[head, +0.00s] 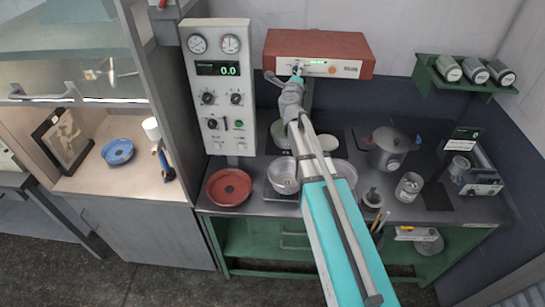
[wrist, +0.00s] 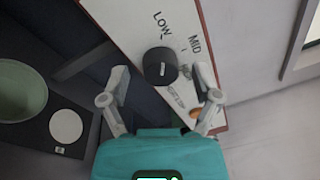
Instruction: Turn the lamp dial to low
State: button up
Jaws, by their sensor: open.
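The lamp is a red box (head: 320,48) on the back wall in the head view, with a white front panel and small green lights. In the wrist view its white panel (wrist: 128,22) carries the words LOW and MID. The black round dial (wrist: 160,66) sits just below these words, with a pale mark on its face; I cannot tell exactly which word it points at. My gripper (wrist: 162,78) is open, with one finger on each side of the dial; contact is not clear. In the head view my gripper (head: 297,72) is at the panel's left end and hides the dial.
An orange button (wrist: 195,113) is close to the right finger. A grey control cabinet (head: 218,120) stands left of the lamp. Below are a counter with a red pan (head: 229,187), a metal pot (head: 388,150) and bowls. A green shelf (head: 466,84) with jars is at right.

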jog(key=s+a+m, duration=0.3)
jog(key=s+m, duration=0.2)
jog(key=s, duration=0.9)
jog(key=s+a+f+n+g+y+b, duration=0.1)
jog(key=a+f+n+g+y+b, duration=0.25)
jog(key=n, duration=0.55)
jog(key=s+a+f+n+g+y+b, duration=0.15)
jog(key=a+f+n+y, duration=0.25)
jog(key=f+n+y, duration=0.4)
jog(key=s+f+n+g+h+b, duration=0.1)
jog(key=s+f+n+g+b, duration=0.2)
jog(key=f+n, duration=0.4)
jog(key=shift+s+d+f+n+g, duration=0.4)
jog(key=shift+s+f+g, duration=0.25)
jog(key=shift+f+g, duration=0.15)
jog(key=shift+f, duration=0.1)
